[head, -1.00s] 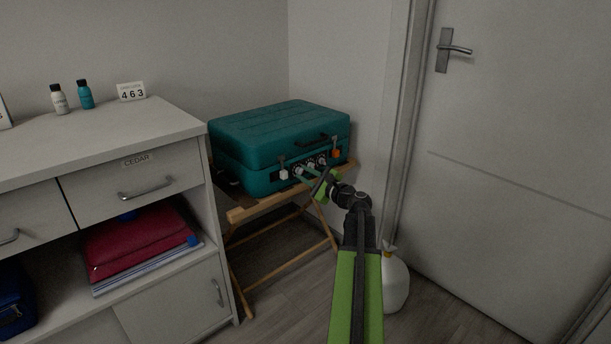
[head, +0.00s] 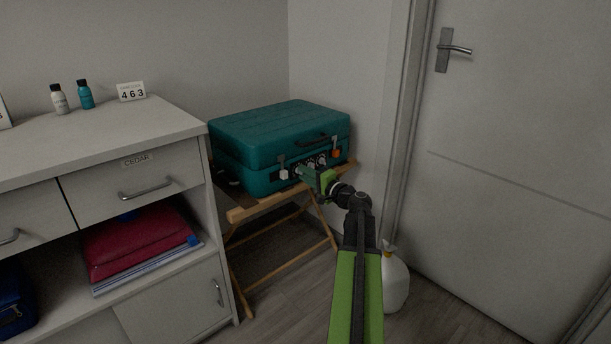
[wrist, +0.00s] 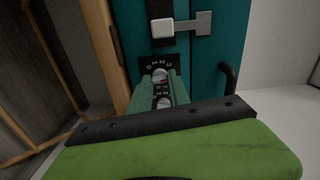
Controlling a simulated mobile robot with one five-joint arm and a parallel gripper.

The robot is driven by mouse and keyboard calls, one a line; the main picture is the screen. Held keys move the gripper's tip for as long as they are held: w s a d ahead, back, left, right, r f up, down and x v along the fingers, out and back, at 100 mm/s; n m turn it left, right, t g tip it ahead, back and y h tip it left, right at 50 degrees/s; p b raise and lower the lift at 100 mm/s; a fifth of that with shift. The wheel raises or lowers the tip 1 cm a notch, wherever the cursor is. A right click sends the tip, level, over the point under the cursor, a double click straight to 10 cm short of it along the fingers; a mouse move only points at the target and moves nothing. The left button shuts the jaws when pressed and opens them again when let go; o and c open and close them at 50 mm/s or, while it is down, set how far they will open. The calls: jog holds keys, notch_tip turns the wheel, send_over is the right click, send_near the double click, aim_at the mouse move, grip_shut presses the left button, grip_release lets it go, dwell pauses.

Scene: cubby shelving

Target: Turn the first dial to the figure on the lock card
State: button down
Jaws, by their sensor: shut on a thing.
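A teal suitcase (head: 270,140) lies closed on a wooden folding stand, its lock side facing me. A black lock plate (wrist: 146,62) on that side carries a row of small silver dials with pale marks. The lock card (head: 132,92) on the cabinet top reads 463. My gripper (head: 301,172) reaches the left end of the dial row. In the wrist view its two green fingers are shut on the first dial (wrist: 159,75), the one nearest the white latch (wrist: 162,28). The fingers partly hide the dials, and I cannot read the dial's setting.
An orange latch (head: 336,153) is at the row's right end. The stand (head: 262,208) has open legs. A white cabinet (head: 175,165) with two bottles on top stands left.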

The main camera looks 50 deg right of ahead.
jog(key=shift+n, duration=0.7)
jog(key=c, duration=1.2)
grip_release()
jog(key=s+a, duration=0.1)
jog(key=s, duration=1.6)
jog(key=shift+s, duration=0.2)
jog(key=shift+a, duration=0.15)
